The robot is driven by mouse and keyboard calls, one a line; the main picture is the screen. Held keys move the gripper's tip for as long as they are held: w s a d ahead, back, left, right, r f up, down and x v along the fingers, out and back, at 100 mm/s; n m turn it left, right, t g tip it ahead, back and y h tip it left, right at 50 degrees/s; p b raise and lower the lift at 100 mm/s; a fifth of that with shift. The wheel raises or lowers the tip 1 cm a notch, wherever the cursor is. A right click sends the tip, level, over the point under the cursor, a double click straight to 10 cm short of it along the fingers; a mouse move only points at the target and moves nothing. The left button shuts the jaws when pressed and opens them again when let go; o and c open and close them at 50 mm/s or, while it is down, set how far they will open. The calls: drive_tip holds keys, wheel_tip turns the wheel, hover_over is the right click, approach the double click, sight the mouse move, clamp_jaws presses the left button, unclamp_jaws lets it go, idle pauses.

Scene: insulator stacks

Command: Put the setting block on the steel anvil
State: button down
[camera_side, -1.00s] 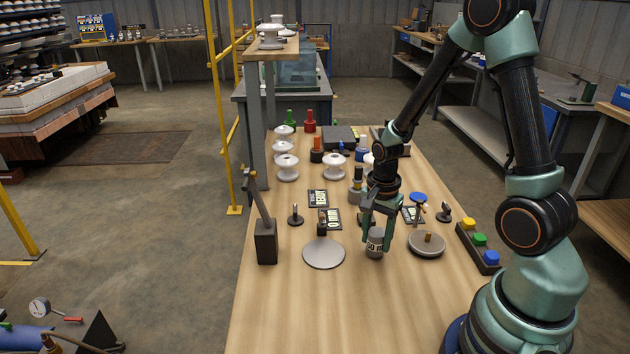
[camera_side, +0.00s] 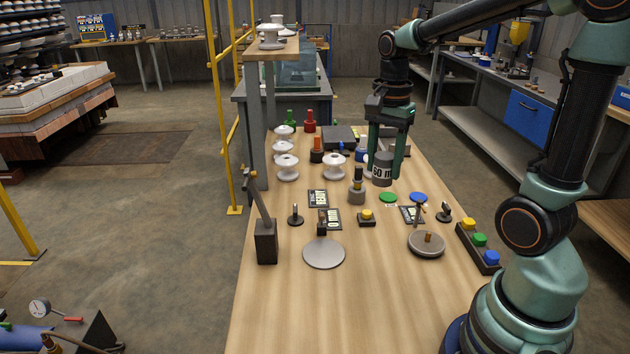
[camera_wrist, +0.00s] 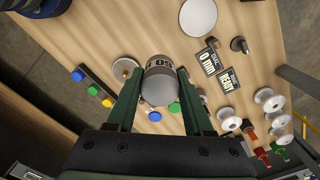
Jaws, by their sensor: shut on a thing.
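In the wrist view the block (camera_wrist: 158,88) sits between the two green fingers. A flat, light grey round plate (camera_side: 323,255), which looks like the steel anvil, lies bare at the front left of the table. It also shows at the top of the wrist view (camera_wrist: 198,16). The block is well apart from it.
A round dish with a brass peg (camera_side: 427,244) stands right of the plate. A dark post with a tilted lever (camera_side: 266,240) stands left. Black signs (camera_side: 318,198), a yellow button (camera_side: 367,217) and a grey stepped post (camera_side: 357,188) lie behind. White insulators (camera_side: 287,168) stand at the back left.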

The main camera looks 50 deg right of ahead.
drive_tip(key=w+a+m, duration=0.1)
drive_tip(key=w+a, duration=0.6)
drive_tip(key=w, duration=0.1)
drive_tip(key=f, duration=1.4)
drive_tip(key=shift+w+a+f, duration=0.15)
drive_tip(key=shift+w+a, duration=0.1)
drive_tip(key=shift+f, duration=2.25)
drive_tip(key=shift+f, duration=0.1)
drive_tip(key=shift+c, duration=1.5)
unclamp_jaws()
